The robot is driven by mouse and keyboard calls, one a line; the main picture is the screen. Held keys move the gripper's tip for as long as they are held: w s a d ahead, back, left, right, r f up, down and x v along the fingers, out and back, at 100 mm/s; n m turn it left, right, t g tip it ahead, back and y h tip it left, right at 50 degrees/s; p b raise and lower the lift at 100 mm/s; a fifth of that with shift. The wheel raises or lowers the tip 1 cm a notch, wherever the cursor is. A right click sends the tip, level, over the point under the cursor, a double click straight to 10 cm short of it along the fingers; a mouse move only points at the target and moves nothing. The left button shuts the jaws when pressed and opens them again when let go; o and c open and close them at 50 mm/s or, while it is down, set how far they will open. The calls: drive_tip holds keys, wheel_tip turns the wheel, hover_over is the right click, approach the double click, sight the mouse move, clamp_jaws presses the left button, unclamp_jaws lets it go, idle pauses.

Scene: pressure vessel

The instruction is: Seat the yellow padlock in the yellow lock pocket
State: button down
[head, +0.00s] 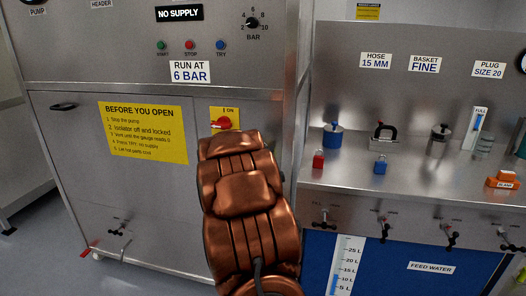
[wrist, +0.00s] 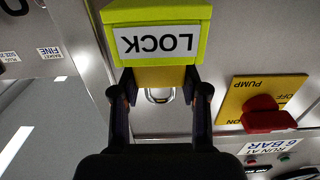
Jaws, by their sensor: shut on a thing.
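The yellow padlock (wrist: 161,77) is in the wrist view, its dull yellow body between my fingertips and its metal shackle just below in the picture. My gripper (wrist: 160,92) is shut on it. The yellow-green lock pocket (wrist: 158,13), with an upside-down LOCK label, is directly above the padlock in this inverted view. Its edge meets or overlaps the padlock body and hides the rest. I cannot tell how far in the padlock sits. In the head view my arm hides the gripper, padlock and pocket.
The red pump isolator handle (wrist: 270,115) on its yellow plate is close to the right of my gripper in the wrist view. In the head view, a red padlock (head: 318,160) and a blue padlock (head: 380,166) stand on the steel bench (head: 345,180) to the right.

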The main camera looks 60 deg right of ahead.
drive_tip(key=shift+f, duration=0.45)
drive_tip(key=c, duration=0.5)
unclamp_jaws()
drive_tip(key=shift+a, duration=0.1)
drive_tip(key=shift+v, duration=3.7)
